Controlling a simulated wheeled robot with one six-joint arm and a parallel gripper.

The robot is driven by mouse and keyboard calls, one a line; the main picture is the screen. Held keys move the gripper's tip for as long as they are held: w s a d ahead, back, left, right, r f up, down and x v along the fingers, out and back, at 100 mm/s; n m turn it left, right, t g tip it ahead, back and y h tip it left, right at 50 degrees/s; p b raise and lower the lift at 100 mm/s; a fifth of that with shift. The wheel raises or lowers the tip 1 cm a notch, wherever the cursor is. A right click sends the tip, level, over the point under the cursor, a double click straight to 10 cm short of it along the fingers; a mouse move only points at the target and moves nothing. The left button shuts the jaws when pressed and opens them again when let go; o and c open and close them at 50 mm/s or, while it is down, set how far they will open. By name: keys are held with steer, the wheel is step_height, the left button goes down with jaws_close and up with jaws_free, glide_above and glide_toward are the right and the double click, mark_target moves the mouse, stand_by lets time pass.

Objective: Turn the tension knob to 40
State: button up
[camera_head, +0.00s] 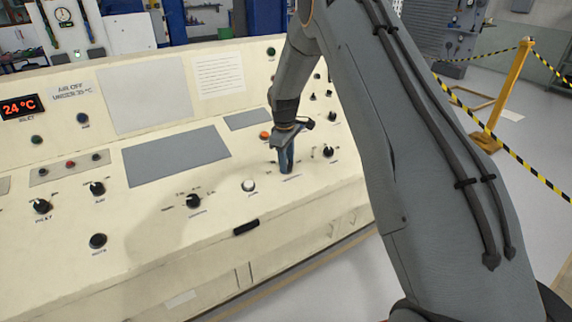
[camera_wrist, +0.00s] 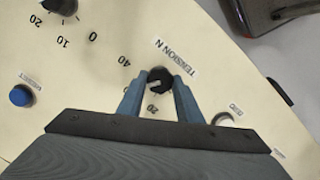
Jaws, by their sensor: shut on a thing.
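The tension knob (camera_wrist: 160,80) is black and sits between the blue fingers of my gripper (camera_wrist: 160,88) in the wrist view. The fingers are shut on its sides. A "TENSION N" label (camera_wrist: 176,57) lies beside it, upside down in this view. A "40" mark is left of the knob and a "20" mark lies below it between the fingers. A pale mark shows on the knob's lower right, but its exact reading is unclear. In the head view my gripper (camera_head: 286,160) points down at the panel and its fingers hide the knob.
Another black knob (camera_head: 329,151) stands close to the right, and a white button (camera_head: 248,185) to the left. An orange button (camera_head: 265,135) is behind. A black scale knob (camera_head: 194,201) is farther left. A black handle (camera_head: 246,227) is at the panel's front edge.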

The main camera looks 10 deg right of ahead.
mark_target(289, 164)
steer(key=m+b, duration=0.2)
steer(key=m, duration=0.2)
steer(key=shift+w+y+b, duration=0.1)
steer(key=shift+y+b, duration=0.2)
steer(key=shift+d+m+g+y+b, duration=0.15)
steer(key=shift+m+b, duration=0.25)
steer(key=shift+m, duration=0.6)
steer(key=shift+a+m+g+y+b, duration=0.15)
steer(key=shift+m+g+b, duration=0.15)
steer(key=shift+m, duration=0.7)
steer(key=shift+d, duration=0.1)
steer(key=o, duration=1)
steer(key=shift+o, duration=0.2)
steer(key=shift+s+d+r+b, duration=0.1)
steer(key=shift+r+b, duration=0.5)
steer(key=shift+r, duration=1.35)
steer(key=shift+s+d+r+b, duration=0.1)
steer(key=shift+r+b, duration=0.5)
steer(key=shift+r, duration=1.35)
